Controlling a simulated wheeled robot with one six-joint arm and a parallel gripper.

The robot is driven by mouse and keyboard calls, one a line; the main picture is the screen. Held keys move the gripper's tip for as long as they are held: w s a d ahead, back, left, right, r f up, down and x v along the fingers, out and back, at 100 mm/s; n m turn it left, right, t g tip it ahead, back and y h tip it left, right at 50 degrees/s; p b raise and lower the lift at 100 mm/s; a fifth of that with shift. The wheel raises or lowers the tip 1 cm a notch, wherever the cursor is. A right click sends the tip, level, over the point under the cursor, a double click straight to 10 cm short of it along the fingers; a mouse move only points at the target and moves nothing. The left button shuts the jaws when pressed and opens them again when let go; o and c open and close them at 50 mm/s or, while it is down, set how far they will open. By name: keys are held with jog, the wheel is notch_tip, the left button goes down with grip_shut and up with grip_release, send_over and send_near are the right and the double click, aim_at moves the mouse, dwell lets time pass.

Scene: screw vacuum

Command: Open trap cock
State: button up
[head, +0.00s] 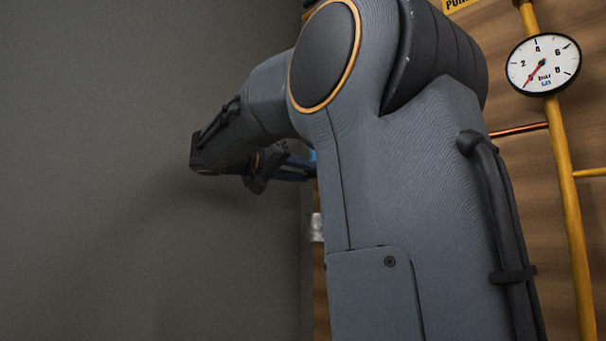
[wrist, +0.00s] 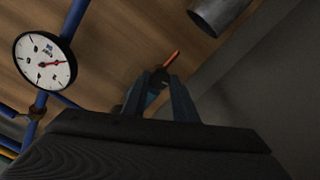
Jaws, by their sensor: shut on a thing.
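In the wrist view my gripper (wrist: 160,80) reaches toward the wooden panel, with its two fingers close together at the tips. It is shut on the handle of the trap cock. The orange-red end of the handle (wrist: 173,61) sticks out past the fingertips, tilted up and to the right. A dark blue part shows between the fingers; the rest of the cock is hidden by them. In the head view my arm covers most of the work area. Only a bit of blue (head: 292,173) shows by the gripper end, and the handle cannot be made out there.
A gauge on a blue pipe (wrist: 45,62) stands left in the wrist view. A grey metal cylinder (wrist: 217,14) is at the upper right. In the head view a bar gauge (head: 543,64) sits on a yellow pipe (head: 570,190) at right. A bare grey wall (head: 90,150) fills the left.

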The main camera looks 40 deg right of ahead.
jog(key=o, duration=1)
jog(key=shift+o, duration=0.2)
jog(key=a+b, duration=0.2)
jog(key=a, duration=0.5)
jog(key=shift+s+a+b, duration=0.3)
jog(key=shift+a+b, duration=0.1)
